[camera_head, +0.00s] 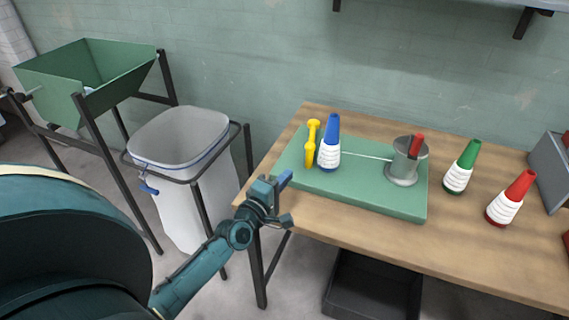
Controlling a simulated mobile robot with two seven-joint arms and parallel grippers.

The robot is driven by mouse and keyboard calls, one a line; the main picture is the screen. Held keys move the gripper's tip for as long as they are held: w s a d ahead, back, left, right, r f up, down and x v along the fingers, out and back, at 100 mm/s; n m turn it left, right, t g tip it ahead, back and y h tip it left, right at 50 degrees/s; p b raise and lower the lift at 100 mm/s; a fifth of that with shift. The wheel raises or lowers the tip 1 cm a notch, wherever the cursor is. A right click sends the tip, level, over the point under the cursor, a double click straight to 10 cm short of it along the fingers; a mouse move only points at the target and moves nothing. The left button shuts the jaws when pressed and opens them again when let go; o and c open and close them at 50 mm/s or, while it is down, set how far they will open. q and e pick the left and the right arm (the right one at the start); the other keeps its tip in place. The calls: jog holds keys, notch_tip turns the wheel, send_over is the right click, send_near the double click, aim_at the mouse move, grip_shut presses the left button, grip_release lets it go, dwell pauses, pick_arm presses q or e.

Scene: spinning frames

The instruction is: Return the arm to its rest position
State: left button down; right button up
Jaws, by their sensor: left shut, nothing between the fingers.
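My left arm comes in from the lower left, with my left gripper (284,199) at the front left corner of the wooden table (465,238). The left gripper is shut and holds nothing. It is apart from the objects on the green board (350,193). My right gripper is out of view. A thin white thread runs from the blue-topped spool toward the cylinder.
A green-topped spool (461,167) and a red-topped spool (511,198) stand on the table's right. A white bin (185,140) in a dark frame and a green hopper (60,80) stand left. A dark crate (370,290) is under the table.

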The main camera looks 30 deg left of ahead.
pick_arm(q)
jog(key=shift+s+d, duration=0.35)
jog(key=shift+s, duration=0.3)
